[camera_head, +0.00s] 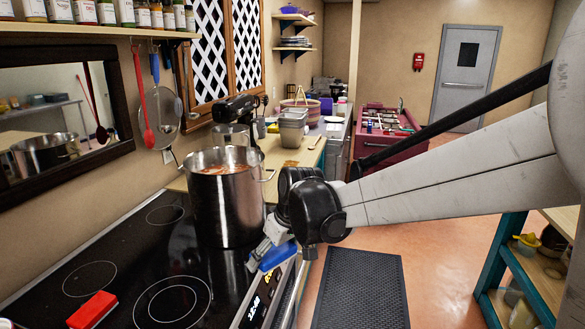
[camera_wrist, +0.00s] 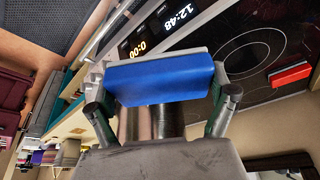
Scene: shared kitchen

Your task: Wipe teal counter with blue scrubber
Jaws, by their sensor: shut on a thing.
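My gripper (camera_head: 268,247) is shut on the blue scrubber (camera_head: 277,256), held above the front edge of the stove near its control panel. In the wrist view the scrubber (camera_wrist: 158,77) lies crosswise between the two fingers of my gripper (camera_wrist: 160,95), its blue face toward the camera and a grey layer behind it. Teal shows on the frame of a shelf unit (camera_head: 505,255) with wooden boards at the right, and on a cabinet front (camera_wrist: 70,112) in the wrist view. I cannot tell which of these is the teal counter.
A large steel pot (camera_head: 228,200) with reddish contents stands on the black stove (camera_head: 120,270), close left of my gripper. A red scrubber (camera_head: 92,310) lies on the stove's front left. Beyond is a wooden worktop (camera_head: 300,158) with containers. A dark mat (camera_head: 360,290) covers the floor.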

